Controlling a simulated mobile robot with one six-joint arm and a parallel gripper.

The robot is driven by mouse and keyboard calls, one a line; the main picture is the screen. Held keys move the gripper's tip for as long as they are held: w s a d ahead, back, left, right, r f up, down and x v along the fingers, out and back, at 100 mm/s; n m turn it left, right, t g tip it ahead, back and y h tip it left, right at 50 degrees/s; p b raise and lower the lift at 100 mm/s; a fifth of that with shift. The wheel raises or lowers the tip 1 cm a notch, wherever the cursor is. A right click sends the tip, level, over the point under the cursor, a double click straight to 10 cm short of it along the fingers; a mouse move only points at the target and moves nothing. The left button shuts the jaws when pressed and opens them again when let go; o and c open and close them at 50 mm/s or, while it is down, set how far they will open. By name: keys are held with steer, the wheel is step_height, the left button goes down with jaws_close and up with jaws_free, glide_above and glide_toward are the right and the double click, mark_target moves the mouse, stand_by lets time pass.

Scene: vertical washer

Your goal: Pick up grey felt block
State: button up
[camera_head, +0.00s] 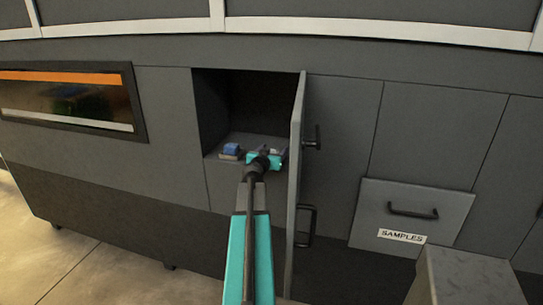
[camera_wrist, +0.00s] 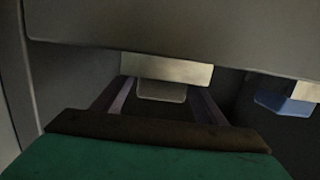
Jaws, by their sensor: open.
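The grey felt block (camera_wrist: 162,92) shows in the wrist view, with a pale wood-coloured part (camera_wrist: 167,68) against it. It appears between the two dark fingers of my gripper (camera_wrist: 163,106), which are apart. I cannot tell how deep the block is between the fingers, and no grip on it shows. In the head view my teal gripper (camera_head: 265,159) is inside the open compartment, at its front right. It largely hides the grey block there.
A blue block (camera_head: 231,148) with a pale base sits to the left in the compartment (camera_head: 213,110); it also shows in the wrist view (camera_wrist: 285,104). The open door (camera_head: 296,170) stands close to the right of my arm. A drawer marked SAMPLES (camera_head: 412,215) is farther right.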

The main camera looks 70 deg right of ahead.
steer(key=shift+w+d+f, duration=0.1)
steer(key=shift+d+f, duration=0.1)
steer(key=shift+d, duration=0.85)
steer(key=shift+c, duration=0.2)
steer(key=c, duration=1.1)
